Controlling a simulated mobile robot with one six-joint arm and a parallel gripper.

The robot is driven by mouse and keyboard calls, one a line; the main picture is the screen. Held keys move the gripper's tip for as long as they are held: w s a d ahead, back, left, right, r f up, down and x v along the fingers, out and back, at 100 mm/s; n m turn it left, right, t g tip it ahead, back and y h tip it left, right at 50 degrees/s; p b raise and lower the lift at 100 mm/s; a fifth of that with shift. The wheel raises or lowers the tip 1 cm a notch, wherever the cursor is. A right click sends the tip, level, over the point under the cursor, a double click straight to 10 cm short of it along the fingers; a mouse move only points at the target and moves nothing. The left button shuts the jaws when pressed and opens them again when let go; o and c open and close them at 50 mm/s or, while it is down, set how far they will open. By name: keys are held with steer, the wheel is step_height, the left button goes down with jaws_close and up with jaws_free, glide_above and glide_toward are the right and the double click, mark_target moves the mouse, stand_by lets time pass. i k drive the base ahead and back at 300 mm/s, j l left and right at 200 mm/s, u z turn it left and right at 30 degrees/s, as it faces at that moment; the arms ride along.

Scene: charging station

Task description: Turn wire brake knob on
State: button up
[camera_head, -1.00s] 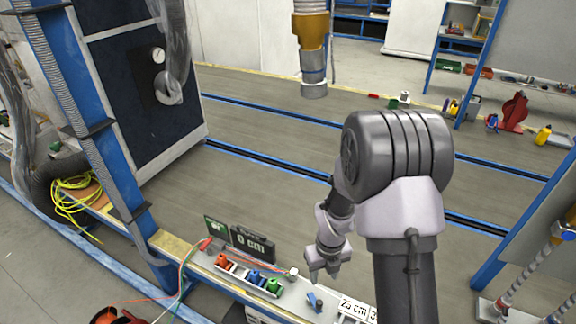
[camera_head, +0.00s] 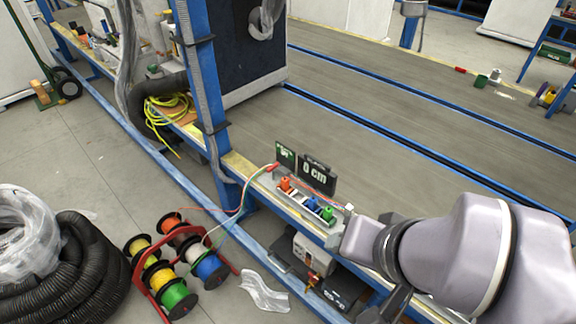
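The wire unit sits on the long bench, with orange (camera_head: 286,186), blue (camera_head: 311,204) and green (camera_head: 328,214) parts in a row on a pale holder. A black display reading "0 cm" (camera_head: 316,172) stands behind them. I cannot make out a clearly marked wire brake knob. The small blue lever seen earlier to the right of this row is not visible and may be behind my arm. My grey arm fills the lower right, its near end just right of the green part. I cannot clearly make out my gripper's fingers or their state.
A red rack (camera_head: 147,286) with several wire spools stands on the floor, front left, beside black hose coils (camera_head: 75,275). A blue post (camera_head: 205,95) rises from the bench. Boxes sit on a shelf below it.

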mark_target(272, 168)
steer(key=k+z, duration=0.15)
steer(key=z, duration=0.3)
steer(key=i+j+u, duration=0.1)
steer(key=i+j, duration=0.5)
steer(key=j, duration=0.2)
steer(key=i+j+u, duration=0.1)
steer(key=i+j, duration=0.5)
steer(key=j, duration=0.15)
